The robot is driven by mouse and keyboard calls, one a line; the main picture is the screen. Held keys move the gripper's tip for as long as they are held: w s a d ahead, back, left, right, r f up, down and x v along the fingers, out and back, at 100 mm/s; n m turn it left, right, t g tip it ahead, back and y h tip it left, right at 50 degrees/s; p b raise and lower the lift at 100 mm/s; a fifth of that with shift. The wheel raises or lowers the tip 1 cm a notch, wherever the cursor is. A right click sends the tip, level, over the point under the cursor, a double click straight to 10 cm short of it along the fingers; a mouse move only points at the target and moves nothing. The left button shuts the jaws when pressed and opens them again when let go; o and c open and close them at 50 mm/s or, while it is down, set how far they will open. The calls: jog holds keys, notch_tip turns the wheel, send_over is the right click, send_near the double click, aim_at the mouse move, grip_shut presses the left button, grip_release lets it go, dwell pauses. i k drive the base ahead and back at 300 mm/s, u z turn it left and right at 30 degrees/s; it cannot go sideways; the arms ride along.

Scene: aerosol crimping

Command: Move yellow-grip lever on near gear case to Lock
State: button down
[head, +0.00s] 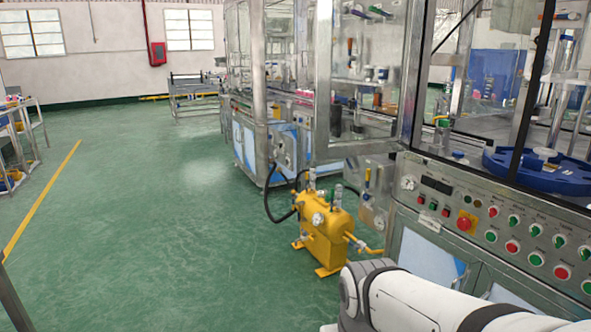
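A small upright yellow piece (367,178), which looks like the lever's yellow grip, shows in the head view right of centre. It stands against a grey metal case (379,205) on the side of the near machine, behind the yellow tank. The lever's exact position and any Lock marking are too small to read. A second grey plate with round fittings (283,150) is on the farther machine. My white arm crosses the lower right corner; my gripper is not in view.
A yellow tank (325,238) with hoses stands on the floor in front of the case. The near machine's control panel (490,222) with coloured buttons is at right. Green floor (160,230) is open to the left. A shelf cart (25,135) stands far left.

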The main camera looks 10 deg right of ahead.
aim_at(367, 190)
jog(key=u, duration=0.25)
jog(key=i, duration=1.85)
jog(key=z, duration=0.75)
jog(key=k, duration=0.75)
jog(key=z, duration=0.2)
jog(key=i, duration=0.8)
jog(key=u, duration=0.05)
